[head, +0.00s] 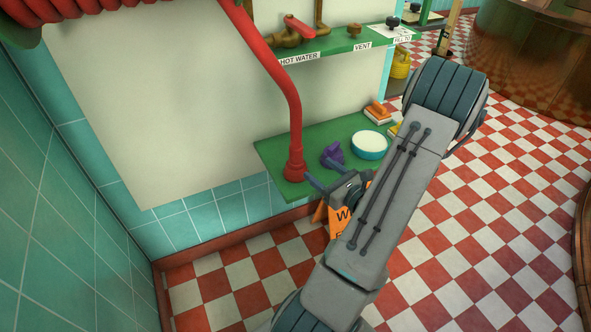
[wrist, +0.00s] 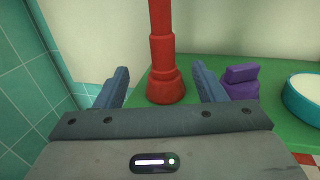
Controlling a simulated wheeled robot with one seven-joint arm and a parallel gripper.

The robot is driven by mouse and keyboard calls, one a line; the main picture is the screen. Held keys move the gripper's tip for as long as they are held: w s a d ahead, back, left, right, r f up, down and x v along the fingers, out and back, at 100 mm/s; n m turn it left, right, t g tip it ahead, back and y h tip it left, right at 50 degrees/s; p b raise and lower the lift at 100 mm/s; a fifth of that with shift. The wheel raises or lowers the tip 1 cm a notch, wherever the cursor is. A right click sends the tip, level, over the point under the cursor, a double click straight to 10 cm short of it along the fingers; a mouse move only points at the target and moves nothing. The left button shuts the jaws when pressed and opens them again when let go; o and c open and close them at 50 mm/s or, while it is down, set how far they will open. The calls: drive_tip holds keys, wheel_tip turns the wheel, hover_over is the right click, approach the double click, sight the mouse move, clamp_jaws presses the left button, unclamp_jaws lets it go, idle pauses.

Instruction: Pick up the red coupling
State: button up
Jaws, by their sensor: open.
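The red coupling (head: 295,168) is the flared end of a red hose (head: 278,75), and it stands upright at the left part of a green shelf (head: 265,150). In the wrist view the coupling (wrist: 166,85) shows beyond and between my fingertips, nearer the right one. My gripper (head: 318,180) is open and empty, just to the right of the coupling in the head view. In the wrist view my gripper (wrist: 163,82) has its two blue-grey fingers spread wide. I see no contact with the coupling.
A purple object (head: 333,155) and a white-and-teal bowl (head: 369,145) stand on the shelf to the right. An orange sign (head: 339,222) is below, partly hidden by my arm. A green upper shelf (head: 340,47) carries a valve with a red handle (head: 299,28). Teal tiled wall is left.

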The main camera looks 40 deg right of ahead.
sight(292, 147)
drive_tip(key=shift+m+h, duration=0.3)
drive_tip(key=shift+h, duration=0.2)
drive_tip(key=w, duration=0.8)
drive_tip(key=shift+d+f+b, duration=0.3)
drive_tip(key=shift+d, duration=0.1)
drive_tip(key=shift+w+a+r+b, duration=0.1)
drive_tip(key=shift+w+a+b, duration=0.15)
drive_tip(key=shift+w, duration=1.1)
drive_tip(key=shift+w+a+r+b, duration=0.1)
drive_tip(key=shift+w+b, duration=0.1)
drive_tip(key=shift+w, duration=1.15)
drive_tip(key=shift+c, duration=0.3)
drive_tip(key=c, duration=0.9)
